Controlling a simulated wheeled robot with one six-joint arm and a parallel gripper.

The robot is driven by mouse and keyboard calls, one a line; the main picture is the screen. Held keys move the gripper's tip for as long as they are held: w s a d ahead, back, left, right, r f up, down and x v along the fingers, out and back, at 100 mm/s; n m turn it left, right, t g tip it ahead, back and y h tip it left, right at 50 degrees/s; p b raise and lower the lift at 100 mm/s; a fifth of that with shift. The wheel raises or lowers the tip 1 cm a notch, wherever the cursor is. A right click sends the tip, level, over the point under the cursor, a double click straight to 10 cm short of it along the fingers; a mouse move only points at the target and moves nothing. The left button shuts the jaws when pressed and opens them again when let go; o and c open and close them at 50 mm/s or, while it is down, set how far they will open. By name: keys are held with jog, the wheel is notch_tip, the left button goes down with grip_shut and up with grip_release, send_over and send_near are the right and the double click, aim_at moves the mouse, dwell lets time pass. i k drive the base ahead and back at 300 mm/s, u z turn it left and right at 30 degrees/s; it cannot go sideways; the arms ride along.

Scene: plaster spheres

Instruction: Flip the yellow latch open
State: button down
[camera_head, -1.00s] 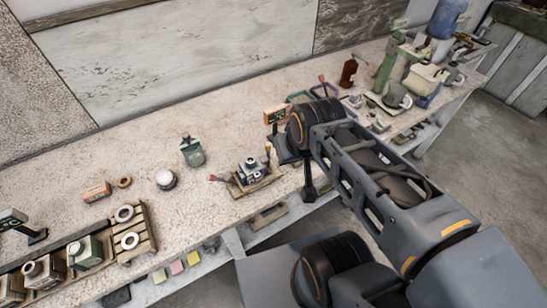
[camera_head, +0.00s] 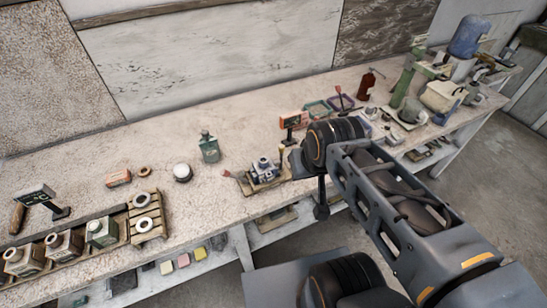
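A small grey device (camera_head: 262,170) on a wooden base stands near the bench's front edge, left of my arm. A red-tipped lever (camera_head: 228,174) sticks out at its left. A small yellowish upright piece (camera_head: 282,153) shows at its right side; it may be the yellow latch, but it is too small to tell its position. My gripper (camera_head: 300,163) is at the dark end of my arm, just right of the device. My wrist hides most of it, so its fingers and any contact cannot be made out.
A wooden rack with jars (camera_head: 102,232) is at front left.

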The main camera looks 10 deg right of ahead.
aim_at(281, 147)
jog(key=k, duration=0.35)
jog(key=u, duration=0.75)
jog(key=i, duration=0.65)
jog(key=z, duration=0.6)
